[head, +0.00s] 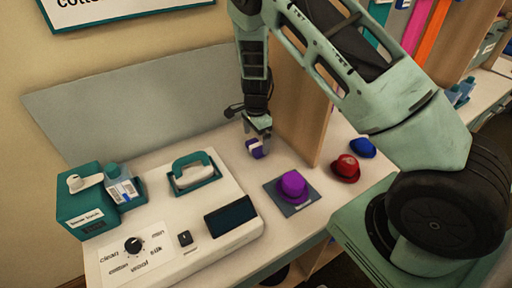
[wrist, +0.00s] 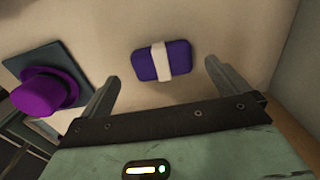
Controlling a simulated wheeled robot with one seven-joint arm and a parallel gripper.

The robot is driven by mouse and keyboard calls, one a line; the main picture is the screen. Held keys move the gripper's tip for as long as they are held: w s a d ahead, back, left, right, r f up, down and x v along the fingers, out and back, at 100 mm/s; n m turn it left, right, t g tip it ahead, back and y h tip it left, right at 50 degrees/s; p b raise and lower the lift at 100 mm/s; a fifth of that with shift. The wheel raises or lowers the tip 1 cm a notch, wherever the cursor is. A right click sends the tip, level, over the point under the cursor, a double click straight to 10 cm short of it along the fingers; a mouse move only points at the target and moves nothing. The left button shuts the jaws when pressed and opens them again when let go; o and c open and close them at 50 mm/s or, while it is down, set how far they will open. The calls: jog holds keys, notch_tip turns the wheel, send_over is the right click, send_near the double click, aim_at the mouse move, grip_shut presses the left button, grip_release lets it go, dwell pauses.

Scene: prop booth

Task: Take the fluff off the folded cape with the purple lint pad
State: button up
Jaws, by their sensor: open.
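The purple lint pad (head: 257,150) is a small block with a pale band across it. It lies on the pale counter below my gripper (head: 258,133). In the wrist view the pad (wrist: 181,58) lies ahead of my gripper (wrist: 162,70), roughly between the fingertips and a little beyond them. My gripper is open, points down and holds nothing. I cannot tell from the head view whether the fingers overlap the pad's sides. I cannot make out a folded cape or any fluff in either view.
A purple hat (head: 292,185) sits on a dark mat (head: 273,194), with red (head: 345,168) and blue (head: 362,148) hats to its right. A white console (head: 220,239) with a teal-handled piece (head: 193,171) stands left. A wooden panel (head: 302,110) rises close right of my gripper.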

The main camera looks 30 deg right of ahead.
aim_at(256, 145)
notch_tip(256, 145, down, 4)
jog(key=shift+w+p, duration=0.15)
jog(key=shift+p, duration=0.25)
jog(key=c, duration=1.1)
jog(key=shift+r, duration=0.1)
notch_tip(256, 145, up, 10)
jog(key=shift+f+b, duration=0.1)
jog(key=shift+b, duration=0.75)
jog(key=o, duration=0.5)
jog(key=c, duration=0.3)
